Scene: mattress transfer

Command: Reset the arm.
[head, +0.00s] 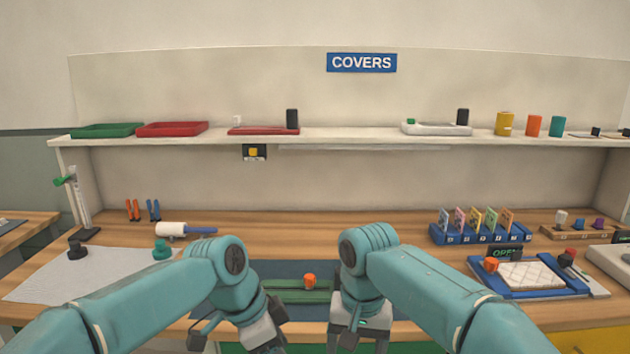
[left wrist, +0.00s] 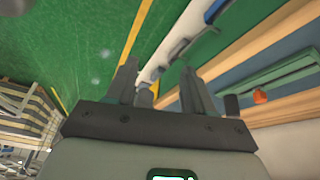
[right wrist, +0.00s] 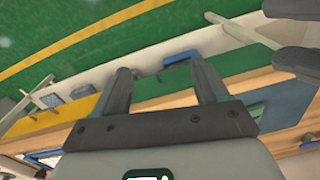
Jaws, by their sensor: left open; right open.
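My left gripper (head: 245,338) hangs low at the front edge of the table in the head view, its fingertips out of frame or hidden. In the left wrist view its two fingers (left wrist: 160,92) are apart with nothing between them. My right gripper (head: 358,330) hangs beside it at the front edge, pointing down. In the right wrist view its fingers (right wrist: 165,85) are spread and empty. Both arms reach forward from the lower corners and bend down at the wrists.
A green tray with an orange knob (head: 309,281) lies on a dark mat between my arms. A blue tray with a white quilted pad (head: 530,274) is at right. A white sheet (head: 95,275) lies at left. The shelf (head: 350,134) under the COVERS sign spans the back.

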